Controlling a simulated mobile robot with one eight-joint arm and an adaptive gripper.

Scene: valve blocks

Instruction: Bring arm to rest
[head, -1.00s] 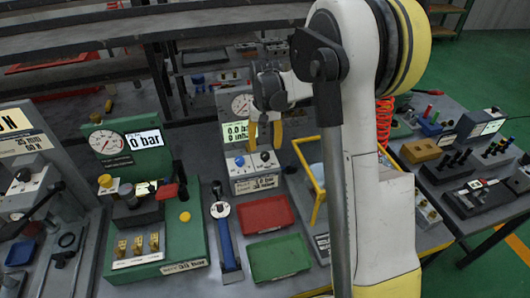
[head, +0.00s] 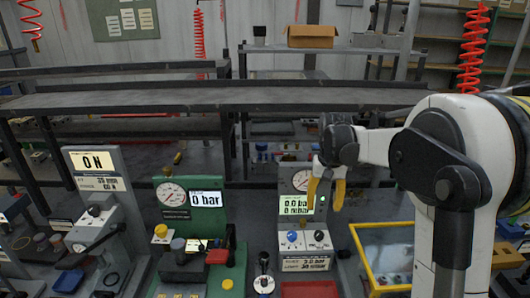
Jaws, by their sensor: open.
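My gripper (head: 325,205) has yellow fingers that hang downward and stand apart, with nothing between them. It is raised in front of the grey test stand (head: 293,250) with its round gauge and lit display, and partly covers that stand. My white arm (head: 462,165) comes in from the right side with its elbow bent. I cannot tell how far the fingers are from the stand behind them.
A green gauge stand (head: 205,185) reading 0 bar is left of my gripper. An ON display stand (head: 95,165) is further left. A yellow-framed case (head: 362,245) is at the right. Shelves (head: 130,98) stand behind. A red tray (head: 308,289) lies below.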

